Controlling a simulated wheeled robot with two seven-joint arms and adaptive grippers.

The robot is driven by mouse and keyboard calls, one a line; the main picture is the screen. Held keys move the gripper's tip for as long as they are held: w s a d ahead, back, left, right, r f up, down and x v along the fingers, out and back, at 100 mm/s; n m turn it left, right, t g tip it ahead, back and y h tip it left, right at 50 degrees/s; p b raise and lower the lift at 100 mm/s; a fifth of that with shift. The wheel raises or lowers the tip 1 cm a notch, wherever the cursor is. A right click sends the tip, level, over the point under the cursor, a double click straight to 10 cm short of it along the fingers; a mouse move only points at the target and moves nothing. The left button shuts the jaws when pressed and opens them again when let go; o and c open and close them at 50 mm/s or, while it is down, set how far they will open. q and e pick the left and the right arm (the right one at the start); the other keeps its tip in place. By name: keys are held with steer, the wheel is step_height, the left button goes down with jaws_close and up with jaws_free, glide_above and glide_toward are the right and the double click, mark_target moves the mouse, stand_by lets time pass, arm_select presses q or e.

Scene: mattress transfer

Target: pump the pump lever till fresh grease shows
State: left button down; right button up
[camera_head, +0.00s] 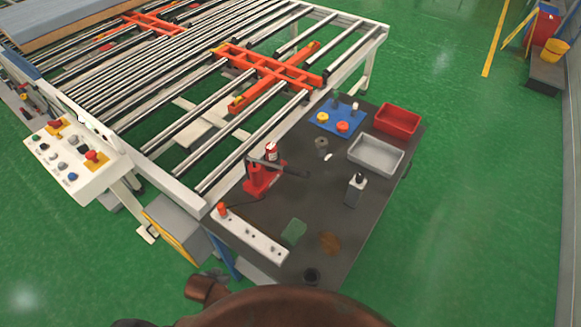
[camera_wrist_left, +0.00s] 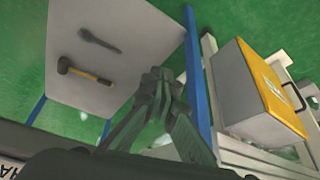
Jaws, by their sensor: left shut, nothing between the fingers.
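The red pump (camera_head: 258,178) stands on the dark table near its left edge. Its dark pump lever (camera_head: 285,168) sticks out to the right, roughly level. No grease can be made out on it at this size. My left gripper (camera_wrist_left: 160,80) is shut and empty in the left wrist view, below and in front of the table's near left side, well away from the pump. My right gripper is not in view.
The table (camera_head: 325,200) also bears a white switch strip (camera_head: 250,237), a grey bottle (camera_head: 355,190), a grey tray (camera_head: 376,154), a red bin (camera_head: 398,121) and a green cloth (camera_head: 294,231). A yellow-fronted box (camera_wrist_left: 262,85) and a panel with a hammer (camera_wrist_left: 85,73) are near my left gripper.

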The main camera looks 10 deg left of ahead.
arm_select(q)
steer(key=w+d+r+t, duration=0.1)
steer(key=w+r, duration=0.2)
steer(key=r, duration=0.2)
steer(key=w+d+r+t+h+p, duration=0.1)
steer(key=w+d+r+t, duration=0.1)
steer(key=w+r, duration=0.2)
steer(key=w+d+r+t, duration=0.1)
steer(key=w+d+r, duration=0.1)
steer(key=r, duration=0.4)
steer(key=shift+w+d+r+t+h+p, duration=0.15)
steer(key=shift+w+r+t+h+p, duration=0.2)
steer(key=shift+w, duration=0.3)
steer(key=w+d+r+t+h, duration=0.2)
steer(key=w+d+r+t, duration=0.2)
steer(key=r, duration=0.8)
steer(key=w+d+r+t+h+p, duration=0.1)
steer(key=w+d+r+t+h, duration=0.2)
steer(key=r, duration=0.9)
steer(key=w+d+t, duration=0.2)
steer(key=w+d, duration=0.1)
steer(key=shift+n, duration=0.4)
steer(key=shift+w, duration=0.2)
steer(key=p+x, duration=0.2)
steer(key=x, duration=0.8)
steer(key=f, duration=0.1)
steer(key=s+f, duration=0.1)
steer(key=f, duration=0.2)
steer(key=shift+s+d, duration=0.15)
steer(key=shift+d, duration=0.2)
